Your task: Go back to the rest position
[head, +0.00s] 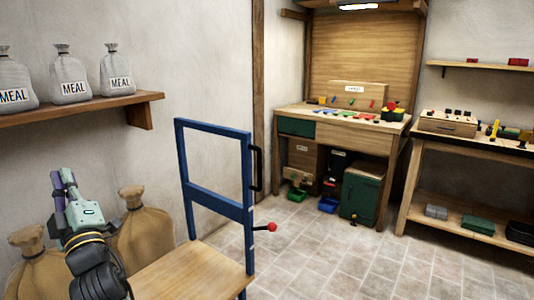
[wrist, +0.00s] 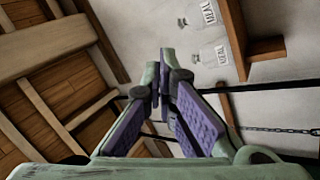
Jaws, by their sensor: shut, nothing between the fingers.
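My gripper (head: 60,188) is at the lower left of the head view, raised with its fingers pointing up, in front of the wall and near two tied sacks. In the wrist view my gripper (wrist: 158,92) shows its purple-padded fingers with the tips together. Nothing is held between them. The wrist camera looks up past the fingers toward the wooden ceiling beams (wrist: 45,45).
A blue frame (head: 215,200) with a wooden deck (head: 185,270) and red-knobbed lever (head: 271,227) stands right of my arm. Brown sacks (head: 145,235) stand behind my arm. A shelf (head: 75,112) holds meal bags (head: 68,78). A workbench (head: 345,140) stands beyond open tiled floor (head: 320,255).

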